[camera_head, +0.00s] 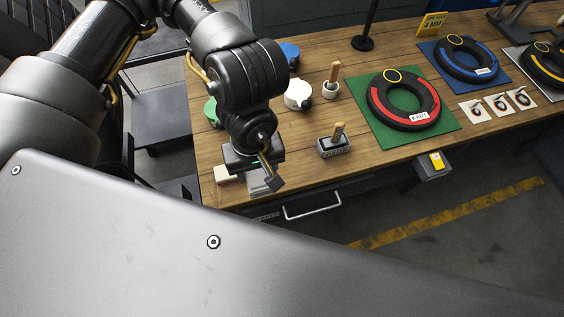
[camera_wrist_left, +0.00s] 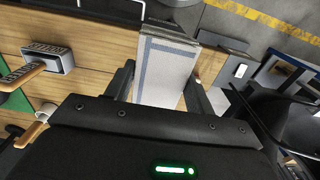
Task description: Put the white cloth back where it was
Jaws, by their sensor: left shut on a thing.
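The white cloth (camera_wrist_left: 165,70) is flat and has a grey-blue stripe along its border. It lies between the two fingers of my left gripper (camera_wrist_left: 160,90) in the left wrist view. In the head view my left gripper (camera_head: 266,172) is at the front left corner of the wooden table and hides most of the cloth; a pale grey part (camera_head: 258,187) shows under the fingers. I cannot tell whether the cloth touches the tabletop. My right gripper is not in view.
A pale block (camera_head: 226,174) lies just left of the gripper. A grey holder with a wooden-handled tool (camera_head: 334,147) stands to the right. A red-and-black tyre (camera_head: 403,100) lies on a green mat (camera_head: 362,100). A white pot (camera_head: 297,95) stands behind.

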